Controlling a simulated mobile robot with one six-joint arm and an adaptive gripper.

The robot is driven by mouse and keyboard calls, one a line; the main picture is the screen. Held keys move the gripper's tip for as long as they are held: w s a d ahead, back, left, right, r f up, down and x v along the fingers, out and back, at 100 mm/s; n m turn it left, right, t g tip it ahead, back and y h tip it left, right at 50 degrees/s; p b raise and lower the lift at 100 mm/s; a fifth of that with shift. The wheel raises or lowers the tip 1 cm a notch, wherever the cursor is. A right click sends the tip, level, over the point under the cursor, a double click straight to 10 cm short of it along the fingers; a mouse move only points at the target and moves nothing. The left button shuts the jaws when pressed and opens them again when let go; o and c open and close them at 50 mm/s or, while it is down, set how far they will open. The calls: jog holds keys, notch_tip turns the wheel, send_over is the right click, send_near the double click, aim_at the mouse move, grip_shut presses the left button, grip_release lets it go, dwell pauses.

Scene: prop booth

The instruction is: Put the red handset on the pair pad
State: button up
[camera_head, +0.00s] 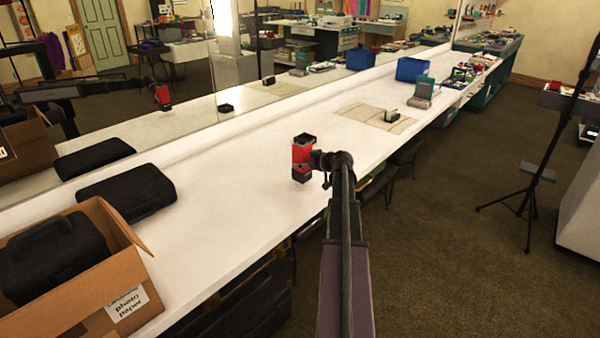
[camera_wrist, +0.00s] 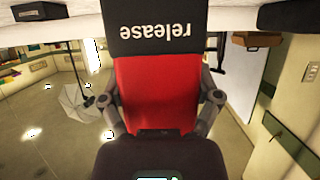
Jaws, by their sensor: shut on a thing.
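The red handset (camera_head: 301,154), red with black ends, is upright over the white counter in the head view. My gripper (camera_head: 315,158) comes in from its right and is shut on it. In the wrist view the handset (camera_wrist: 155,90) fills the middle, its black end reading "release" upside down. A finger of my gripper (camera_wrist: 160,108) presses on each side. I cannot tell whether its lower end touches the counter. A beige striped mat (camera_head: 370,119), seemingly the pair pad, lies farther along the counter. A small dark object (camera_head: 392,115) stands on it.
A black case (camera_head: 127,190) and a cardboard box (camera_head: 85,290) are at the near left. A mirror runs along the counter's back. White counter between handset and mat is clear.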

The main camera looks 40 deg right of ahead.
aim_at(308, 169)
jog(key=shift+f+b, duration=1.3)
jog(key=shift+f, duration=0.25)
jog(key=shift+f, duration=0.15)
jog(key=o, duration=1.1)
jog(key=shift+r, duration=0.2)
jog(key=shift+s+r, duration=0.1)
jog(key=shift+p+v, duration=2.3)
jog(key=shift+v, duration=3.55)
